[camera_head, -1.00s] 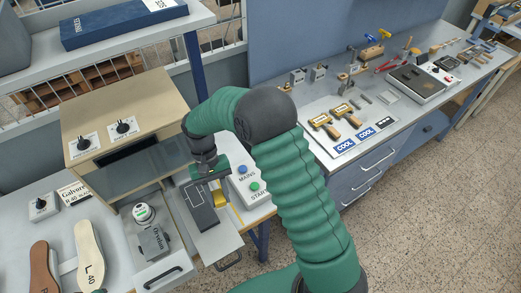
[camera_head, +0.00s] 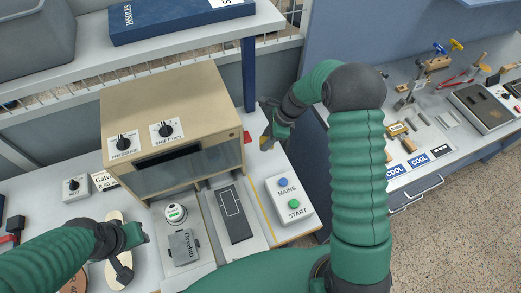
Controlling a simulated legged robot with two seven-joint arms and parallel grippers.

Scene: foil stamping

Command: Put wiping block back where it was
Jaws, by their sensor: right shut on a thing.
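My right gripper (camera_head: 268,138) is beyond the start panel, beside the right side of the stamping machine. It is shut on a small block with a yellow part (camera_head: 264,143), which I take to be the wiping block; the gripper hides most of it. Whether the block touches the table is not clear. My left gripper (camera_head: 143,236) is at the lower left, near a pale insole (camera_head: 115,217); its jaws are too small to read. The dark plate with a white outline (camera_head: 232,208) lies bare on the machine's slide.
The beige stamping machine (camera_head: 165,95) stands at centre left, with a shelf above. The panel with MAINS and START buttons (camera_head: 290,200) is right of the slide. A red patch (camera_head: 247,137) is by the machine.

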